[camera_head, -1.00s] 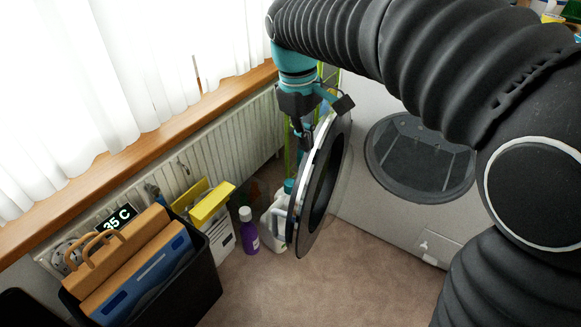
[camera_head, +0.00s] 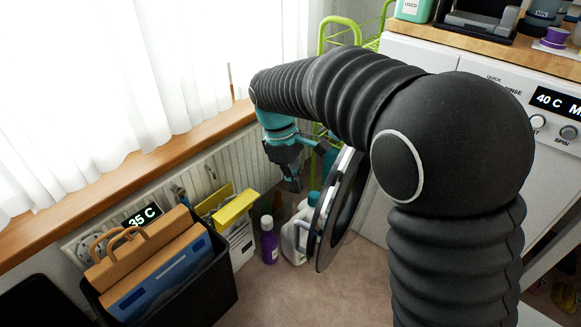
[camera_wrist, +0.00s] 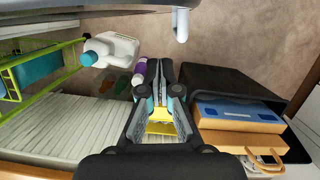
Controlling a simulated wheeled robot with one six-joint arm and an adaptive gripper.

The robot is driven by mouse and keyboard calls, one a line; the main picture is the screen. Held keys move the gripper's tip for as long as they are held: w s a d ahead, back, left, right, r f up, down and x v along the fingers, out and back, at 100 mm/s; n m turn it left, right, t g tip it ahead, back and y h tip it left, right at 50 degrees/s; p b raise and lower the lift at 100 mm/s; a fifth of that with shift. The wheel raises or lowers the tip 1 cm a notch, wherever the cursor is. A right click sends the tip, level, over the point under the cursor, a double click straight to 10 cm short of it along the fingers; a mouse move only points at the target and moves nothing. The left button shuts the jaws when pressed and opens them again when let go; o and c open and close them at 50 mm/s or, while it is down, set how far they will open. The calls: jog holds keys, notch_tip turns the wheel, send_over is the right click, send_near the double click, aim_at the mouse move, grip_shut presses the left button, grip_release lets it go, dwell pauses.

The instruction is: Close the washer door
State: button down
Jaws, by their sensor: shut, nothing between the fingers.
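The washer door (camera_head: 343,208) stands wide open, seen nearly edge-on, a dark round window in a light rim. The white washer (camera_head: 405,58) is behind my arm, which hides its opening and much of its front. My gripper (camera_head: 295,186) is shut and empty, pointing down to the left of the door's upper part, seemingly apart from it. In the wrist view, my gripper (camera_wrist: 163,75) has nothing in its fingers. The door's grey edge (camera_wrist: 100,22) crosses the top of that view, with a white handle (camera_wrist: 181,25) sticking out, clear of the fingers.
A white jug (camera_head: 294,235) and a purple bottle (camera_head: 269,240) stand on the floor beside the door. A black bin (camera_head: 205,285) with folders is at lower left, near a yellow-topped box (camera_head: 235,208). A radiator (camera_head: 215,165) lines the wall. A green rack (camera_head: 340,30) stands behind.

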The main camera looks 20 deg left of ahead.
jog(key=shift+s+d+f, duration=0.15)
jog(key=shift+d+f, duration=0.1)
jog(key=shift+d, duration=0.5)
jog(key=shift+s+d+f, duration=0.2)
jog(key=shift+d+f, duration=0.1)
jog(key=shift+d, duration=0.4)
jog(key=shift+s+d+f, duration=0.15)
jog(key=shift+d+f, duration=0.1)
jog(key=shift+d, duration=0.5)
